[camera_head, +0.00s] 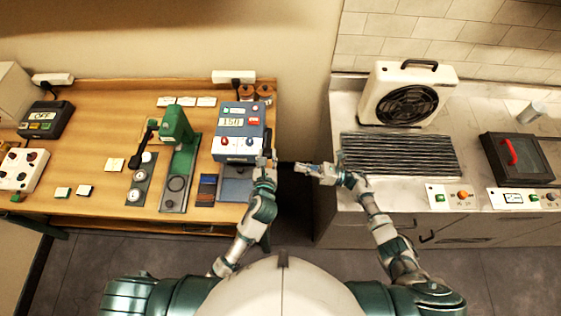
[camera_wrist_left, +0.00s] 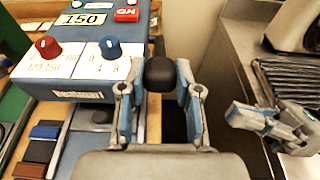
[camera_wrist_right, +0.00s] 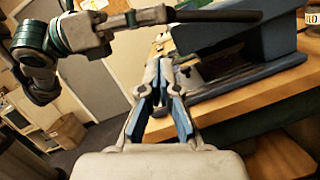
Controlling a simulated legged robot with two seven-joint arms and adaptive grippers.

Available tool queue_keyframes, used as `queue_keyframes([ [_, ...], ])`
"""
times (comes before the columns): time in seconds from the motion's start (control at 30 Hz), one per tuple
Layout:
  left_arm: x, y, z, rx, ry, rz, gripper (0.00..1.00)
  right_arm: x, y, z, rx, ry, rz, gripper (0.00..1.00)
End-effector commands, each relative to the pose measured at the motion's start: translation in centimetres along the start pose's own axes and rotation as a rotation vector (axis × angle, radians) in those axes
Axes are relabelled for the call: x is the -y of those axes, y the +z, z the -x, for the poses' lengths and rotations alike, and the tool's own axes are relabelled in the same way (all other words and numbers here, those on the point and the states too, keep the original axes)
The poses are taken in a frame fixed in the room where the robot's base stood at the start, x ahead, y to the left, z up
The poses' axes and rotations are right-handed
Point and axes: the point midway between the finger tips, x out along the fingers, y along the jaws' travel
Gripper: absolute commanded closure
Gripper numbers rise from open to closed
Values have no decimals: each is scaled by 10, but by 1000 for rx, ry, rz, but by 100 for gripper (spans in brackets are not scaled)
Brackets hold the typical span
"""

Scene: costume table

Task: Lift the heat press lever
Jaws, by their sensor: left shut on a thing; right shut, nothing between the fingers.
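The heat press is a blue box (camera_head: 240,130) with a "150" display at the right end of the wooden table. Its red and blue knobs show in the left wrist view (camera_wrist_left: 85,60). The lever ends in a black round knob (camera_wrist_left: 160,73); its dark bar (camera_wrist_right: 215,16) runs out beside the press in the right wrist view. My left gripper (camera_head: 265,165) is shut on the lever knob, one finger on each side, at the press's right side. My right gripper (camera_head: 308,169) is shut and empty, in the air right of the left one.
A green hand press (camera_head: 176,128) stands left of the heat press. A gap separates the wooden table (camera_head: 120,200) from the metal counter at right, which bears a fan (camera_head: 410,95), a dark ribbed rack (camera_head: 400,155) and a dark box with a red handle (camera_head: 520,158).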

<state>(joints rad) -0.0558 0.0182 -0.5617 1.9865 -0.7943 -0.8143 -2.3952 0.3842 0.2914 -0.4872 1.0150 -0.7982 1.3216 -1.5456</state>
Motion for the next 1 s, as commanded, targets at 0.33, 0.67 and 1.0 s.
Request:
queue_keyframes([
  [0.33, 0, -2, 0, -4, 1, 0, 100, -3, -1, -56, -4, 11, 10, 100],
  [0.67, 0, -2, 0, -5, 1, -1, 100, -2, -2, -96, -5, 7, 9, 100],
  [1.0, 0, -2, 0, -6, 2, -1, 100, -2, -2, -99, -5, 6, 8, 100],
])
